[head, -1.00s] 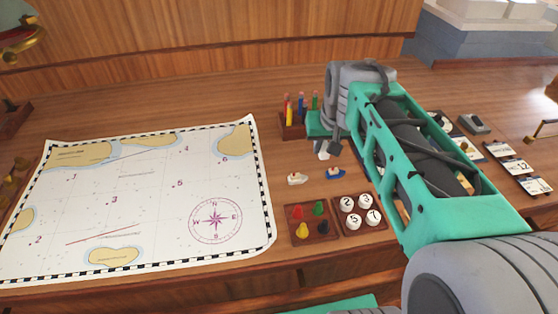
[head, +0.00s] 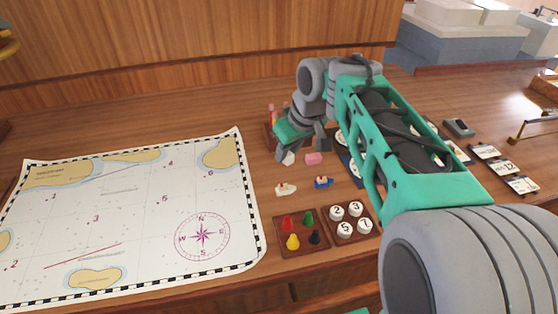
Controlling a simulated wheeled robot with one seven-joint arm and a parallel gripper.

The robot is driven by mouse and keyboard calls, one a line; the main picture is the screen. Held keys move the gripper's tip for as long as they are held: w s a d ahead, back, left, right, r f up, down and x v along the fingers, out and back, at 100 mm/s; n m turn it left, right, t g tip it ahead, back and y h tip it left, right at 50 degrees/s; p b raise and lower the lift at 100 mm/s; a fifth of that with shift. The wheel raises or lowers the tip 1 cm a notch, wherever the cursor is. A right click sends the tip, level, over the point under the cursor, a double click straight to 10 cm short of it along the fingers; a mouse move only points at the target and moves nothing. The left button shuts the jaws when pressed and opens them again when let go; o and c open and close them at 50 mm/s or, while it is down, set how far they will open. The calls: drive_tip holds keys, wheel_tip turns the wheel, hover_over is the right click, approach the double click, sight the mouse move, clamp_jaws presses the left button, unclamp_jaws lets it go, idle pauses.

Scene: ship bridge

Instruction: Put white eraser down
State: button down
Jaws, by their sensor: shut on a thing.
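The white eraser (head: 289,159) shows as a small pale block at the tip of my gripper (head: 286,153), low over the wooden desk, left of a pink block. My gripper is shut on the eraser. The fingers and wrist hide part of it, and I cannot tell whether its underside touches the desk.
A pink block (head: 313,159) lies close to the right. Two small toy boats, one white (head: 286,189) and one blue (head: 323,183), sit in front. A tray of coloured pawns (head: 301,250) and a tray of numbered discs (head: 365,238) stand nearer. The chart (head: 120,225) covers the left. A pen holder (head: 270,138) is partly hidden behind.

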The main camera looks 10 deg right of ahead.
drive_tip(key=p, duration=0.1)
approach(276, 167)
drive_tip(key=shift+w+a+f, duration=0.4)
drive_tip(key=shift+w+f, duration=0.25)
drive_tip(key=x, duration=0.1)
drive_tip(key=p+x, duration=0.1)
drive_tip(key=x, duration=0.2)
drive_tip(key=shift+s+d+f, duration=0.2)
drive_tip(key=shift+s+d, duration=0.05)
drive_tip(key=shift+d, duration=0.05)
drive_tip(key=shift+f, duration=0.1)
drive_tip(key=shift+f, duration=0.2)
drive_tip(key=c, duration=1.2)
unclamp_jaws()
drive_tip(key=shift+r, duration=0.1)
